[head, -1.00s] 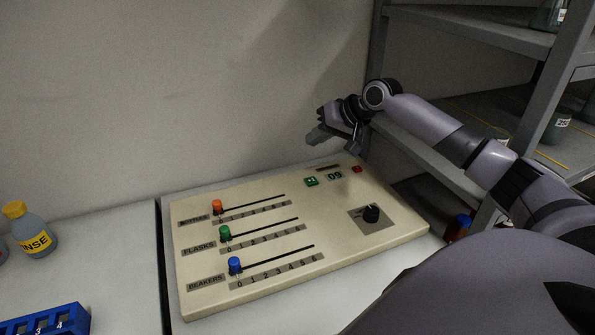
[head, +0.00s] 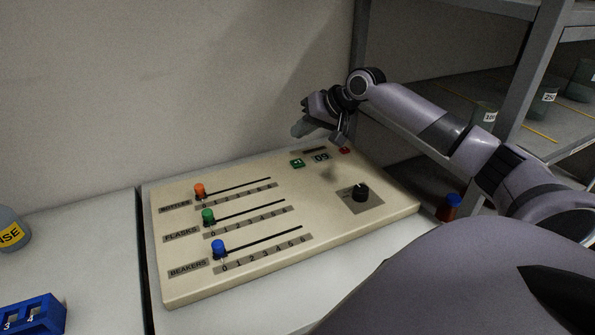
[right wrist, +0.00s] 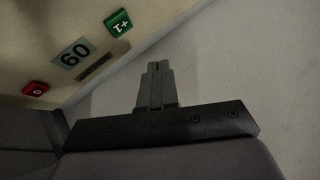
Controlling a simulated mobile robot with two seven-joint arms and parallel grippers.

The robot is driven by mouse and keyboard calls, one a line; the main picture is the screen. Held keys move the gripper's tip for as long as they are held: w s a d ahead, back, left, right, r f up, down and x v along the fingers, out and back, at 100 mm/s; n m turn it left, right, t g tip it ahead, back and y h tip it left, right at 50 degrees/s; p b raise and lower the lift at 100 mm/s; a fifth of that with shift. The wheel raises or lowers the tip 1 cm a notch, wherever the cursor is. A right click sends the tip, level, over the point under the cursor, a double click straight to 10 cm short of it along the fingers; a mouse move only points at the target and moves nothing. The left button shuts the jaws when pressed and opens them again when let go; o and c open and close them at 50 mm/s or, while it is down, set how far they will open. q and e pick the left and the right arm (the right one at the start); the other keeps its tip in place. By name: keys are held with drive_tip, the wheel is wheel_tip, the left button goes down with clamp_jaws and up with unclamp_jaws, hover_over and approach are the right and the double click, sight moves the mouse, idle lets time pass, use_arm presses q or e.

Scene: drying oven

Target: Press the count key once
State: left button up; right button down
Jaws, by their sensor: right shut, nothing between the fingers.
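The cream control panel (head: 240,270) lies tilted on the bench. Its green key (head: 297,163) sits near the far edge, left of the display (head: 320,156), which reads 09. In the right wrist view the green key (right wrist: 118,22) is marked +1 and the display (right wrist: 74,55) appears upside down. My right gripper (head: 300,129) is shut and empty, above and behind the panel's far edge near the green key. Its fingertips (right wrist: 158,66) show against a pale surface, clear of the key in the picture. My left gripper is out of view.
A red key (head: 344,150) marked 0 is right of the display. A black knob (head: 360,192) and sliders with orange (head: 199,189), green (head: 208,215) and blue (head: 218,248) handles share the panel. A grey shelf (head: 530,90) with beakers stands at right; the wall is behind.

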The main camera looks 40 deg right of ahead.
sight(301, 163)
wheel_tip(301, 163, down, 3)
drive_tip(key=b, duration=0.3)
drive_tip(key=shift+f, duration=1.1)
idle(0.6)
drive_tip(key=shift+f, duration=0.2)
drive_tip(key=shift+f, duration=0.25)
